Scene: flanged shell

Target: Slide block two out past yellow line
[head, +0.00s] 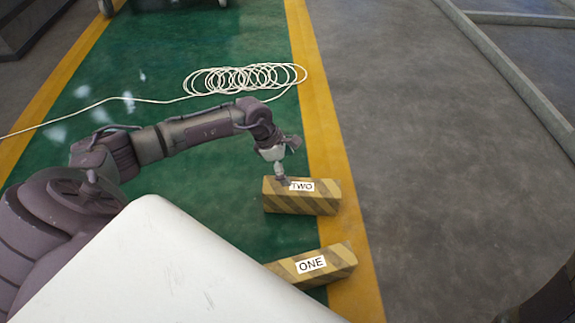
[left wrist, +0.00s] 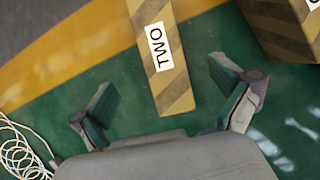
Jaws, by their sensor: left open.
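Block two (head: 320,207), a yellow-and-dark striped bar labelled TWO, lies on the green floor with its right end over the right-hand yellow line (head: 327,120). In the left wrist view, block two (left wrist: 152,38) runs up from between the fingers onto the yellow line (left wrist: 75,55). My left gripper (head: 282,180) is at the left part of block two in the head view. In the left wrist view the gripper (left wrist: 161,76) is open, one finger on each side of the block's near end, with gaps visible. My right gripper is not in view.
Block one (head: 330,262), similarly striped, lies nearer, its right end over the yellow line; it also shows in the left wrist view (left wrist: 280,28). A coiled white cable (head: 245,78) lies beyond the arm. Grey floor (head: 425,140) right of the line is clear.

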